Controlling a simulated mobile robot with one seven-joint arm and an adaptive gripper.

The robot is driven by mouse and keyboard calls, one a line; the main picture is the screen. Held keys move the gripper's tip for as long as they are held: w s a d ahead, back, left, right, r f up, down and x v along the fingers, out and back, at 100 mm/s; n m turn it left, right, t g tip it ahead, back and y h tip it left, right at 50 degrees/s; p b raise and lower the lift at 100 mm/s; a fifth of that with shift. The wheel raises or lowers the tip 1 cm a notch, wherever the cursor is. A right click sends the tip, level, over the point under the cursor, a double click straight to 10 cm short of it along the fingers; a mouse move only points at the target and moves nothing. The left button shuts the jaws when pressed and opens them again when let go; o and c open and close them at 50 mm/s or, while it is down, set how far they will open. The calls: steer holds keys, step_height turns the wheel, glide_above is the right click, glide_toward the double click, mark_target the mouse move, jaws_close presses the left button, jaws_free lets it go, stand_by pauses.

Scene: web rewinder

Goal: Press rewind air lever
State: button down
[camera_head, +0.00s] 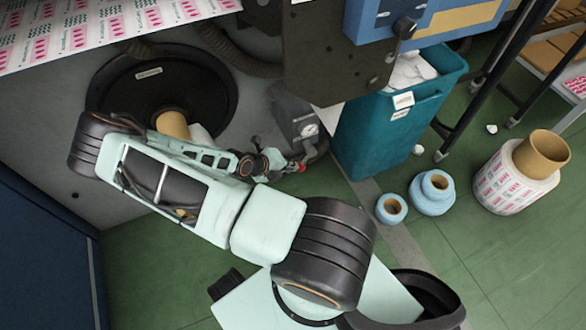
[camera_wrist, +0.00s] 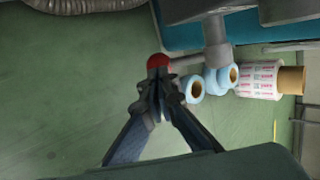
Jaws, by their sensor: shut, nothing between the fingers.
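The rewind air lever has a red knob, small in the head view (camera_head: 300,166), below a grey unit with a round gauge (camera_head: 309,129). In the wrist view the red knob (camera_wrist: 158,61) sits at the end of a grey rod that runs right to a grey fitting (camera_wrist: 215,40). My gripper (camera_wrist: 155,84) is shut and empty, its fingertips just below the knob in the picture. I cannot tell if they touch it. In the head view my gripper (camera_head: 283,168) is close to the left of the knob, partly hidden by my arm.
A teal bin (camera_head: 375,135) stands right of the lever. Two blue rolls (camera_head: 432,193) and a printed roll (camera_head: 512,185) stand on the green floor. A black disc (camera_head: 160,95) and a hose (camera_head: 235,55) are on the machine at the left.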

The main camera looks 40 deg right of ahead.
steer(key=shift+d+f, duration=0.25)
steer(key=shift+f, duration=0.1)
